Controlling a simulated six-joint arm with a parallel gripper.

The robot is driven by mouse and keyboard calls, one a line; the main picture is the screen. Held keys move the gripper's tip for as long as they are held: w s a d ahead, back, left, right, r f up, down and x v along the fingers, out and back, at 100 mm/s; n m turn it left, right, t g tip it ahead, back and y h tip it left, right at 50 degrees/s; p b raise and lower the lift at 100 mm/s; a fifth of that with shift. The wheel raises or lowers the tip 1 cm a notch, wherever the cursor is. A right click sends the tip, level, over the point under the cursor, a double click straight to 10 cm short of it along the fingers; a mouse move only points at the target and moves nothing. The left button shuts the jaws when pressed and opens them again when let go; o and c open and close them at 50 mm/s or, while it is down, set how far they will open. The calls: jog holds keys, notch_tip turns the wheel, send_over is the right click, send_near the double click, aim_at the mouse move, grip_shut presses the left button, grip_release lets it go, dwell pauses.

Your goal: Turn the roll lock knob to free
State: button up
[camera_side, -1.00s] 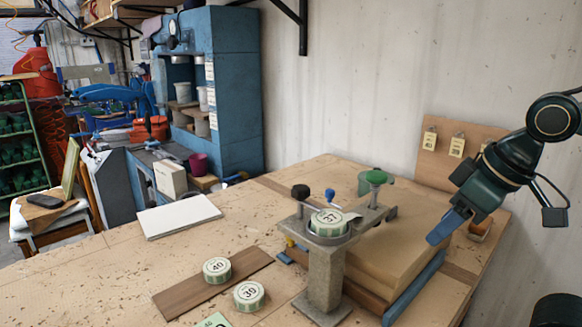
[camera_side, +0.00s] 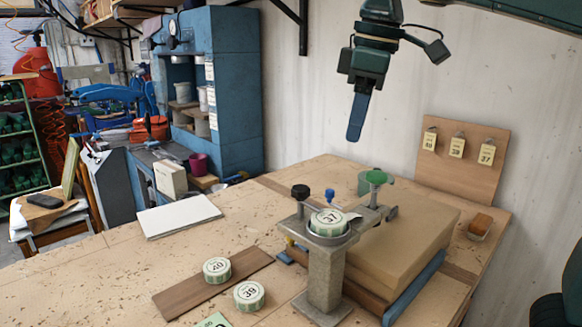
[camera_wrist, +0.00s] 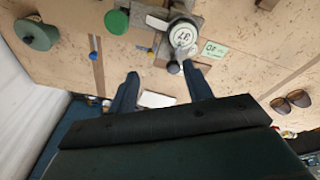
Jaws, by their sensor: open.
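A grey stand (camera_side: 327,275) holds a white and green roll marked 37 (camera_side: 328,222), which also shows in the wrist view (camera_wrist: 183,33). Around the roll are a black knob (camera_side: 300,192), a small blue knob (camera_side: 330,195) and a larger green knob (camera_side: 376,177). I cannot tell which one is the roll lock knob or how it is set. A dark knob (camera_wrist: 173,67) and the green knob (camera_wrist: 117,22) show in the wrist view. My gripper (camera_side: 357,122) is open and empty, pointing down, well above the stand. Its blue fingers (camera_wrist: 161,84) are spread apart.
Rolls 40 (camera_side: 217,270) and 39 (camera_side: 249,295) sit at a brown board left of the stand. A thick tan block (camera_side: 405,245) lies right of it. A pegboard with tags (camera_side: 460,165) stands at the wall. Sunglasses (camera_wrist: 292,101) lie to one side.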

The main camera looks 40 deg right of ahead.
aim_at(301, 188)
jog(key=w+a+r+n+g, duration=0.2)
jog(key=w+a+n, duration=0.1)
jog(key=w+a, duration=0.2)
jog(key=shift+w+r, duration=0.25)
jog(key=shift+w, duration=0.85)
jog(key=shift+f, duration=0.2)
jog(key=shift+f, duration=6.7)
jog(key=c, duration=1)
jog(key=shift+o, duration=0.2)
